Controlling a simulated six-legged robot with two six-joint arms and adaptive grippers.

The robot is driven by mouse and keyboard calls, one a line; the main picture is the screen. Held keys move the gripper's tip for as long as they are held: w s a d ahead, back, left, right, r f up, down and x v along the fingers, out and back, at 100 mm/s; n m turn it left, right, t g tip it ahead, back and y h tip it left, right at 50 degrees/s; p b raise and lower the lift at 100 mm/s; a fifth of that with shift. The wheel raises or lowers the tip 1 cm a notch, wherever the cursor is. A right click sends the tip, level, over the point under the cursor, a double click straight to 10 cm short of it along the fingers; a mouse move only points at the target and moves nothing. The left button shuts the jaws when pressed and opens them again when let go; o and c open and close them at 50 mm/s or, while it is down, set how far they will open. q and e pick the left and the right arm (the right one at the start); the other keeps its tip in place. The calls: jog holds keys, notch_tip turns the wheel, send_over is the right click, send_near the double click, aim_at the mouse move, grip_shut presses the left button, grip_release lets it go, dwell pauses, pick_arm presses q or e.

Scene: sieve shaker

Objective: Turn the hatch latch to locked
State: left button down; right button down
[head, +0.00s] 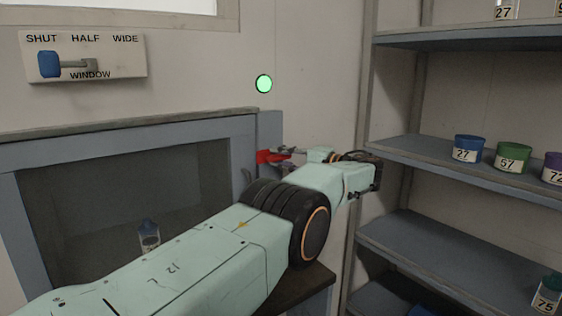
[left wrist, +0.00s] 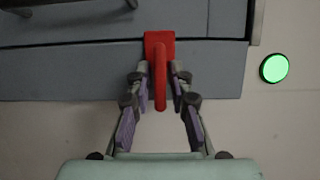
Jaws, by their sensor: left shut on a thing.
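The red hatch latch (head: 264,157) is on the grey frame at the hatch's right edge in the head view. In the left wrist view the latch (left wrist: 159,48) has a red base, and its handle runs down the picture between my fingers. My left gripper (head: 284,153) reaches it from the right in the head view. In the left wrist view the left gripper (left wrist: 163,93) has a finger on each side of the handle and is shut on it. The arm hides part of the hatch frame (head: 130,131). My right gripper is not in view.
A round green light (head: 264,84) glows on the wall above the latch. A window switch panel (head: 82,56) with a blue knob is at upper left. A blue-capped bottle (head: 149,236) stands behind the hatch. Shelves (head: 430,157) with numbered jars stand close on the right.

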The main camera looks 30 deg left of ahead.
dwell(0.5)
pick_arm(q)
jog(key=c, duration=1.4)
grip_release()
jog(key=shift+d, duration=0.1)
